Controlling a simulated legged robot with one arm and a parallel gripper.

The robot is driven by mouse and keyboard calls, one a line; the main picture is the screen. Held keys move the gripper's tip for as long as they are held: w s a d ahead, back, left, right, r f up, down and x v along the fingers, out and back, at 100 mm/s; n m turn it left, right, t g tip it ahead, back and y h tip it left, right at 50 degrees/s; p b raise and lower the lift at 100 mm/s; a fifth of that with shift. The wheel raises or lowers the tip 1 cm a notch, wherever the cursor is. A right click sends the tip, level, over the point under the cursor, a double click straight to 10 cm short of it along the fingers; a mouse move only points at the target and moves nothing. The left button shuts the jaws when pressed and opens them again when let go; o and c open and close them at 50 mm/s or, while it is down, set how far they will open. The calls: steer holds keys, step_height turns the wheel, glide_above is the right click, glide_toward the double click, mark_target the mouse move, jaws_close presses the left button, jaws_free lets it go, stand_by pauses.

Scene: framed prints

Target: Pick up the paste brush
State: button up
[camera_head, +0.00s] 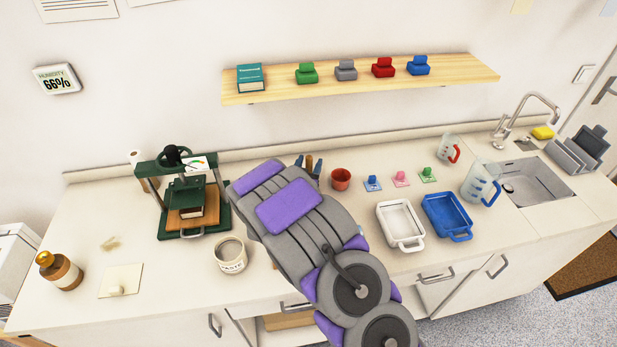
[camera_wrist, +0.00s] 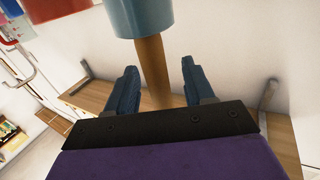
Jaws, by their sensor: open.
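A brown wooden handle, seemingly the paste brush (camera_wrist: 152,70), stands between my gripper's (camera_wrist: 159,66) two blue fingers in the wrist view. The fingers are open, with a gap visible on each side of the handle. The far end of the handle meets a blue-grey cylinder (camera_wrist: 140,15) at the top of that view; I cannot tell whether it is a pot or part of the brush. In the head view the brown handle (camera_head: 309,161) shows between my fingertips, just left of the red cup. My arm hides its lower part.
The red cup (camera_head: 341,179) stands close to the right of my gripper. Small coloured stamps, white (camera_head: 402,247) and blue trays (camera_head: 446,237) lie further right. A green press (camera_head: 162,230) and a cream pot (camera_head: 231,268) stand left. A wall shelf (camera_head: 280,92) hangs above.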

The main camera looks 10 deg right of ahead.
steer(key=shift+x, duration=0.85)
jaws_close()
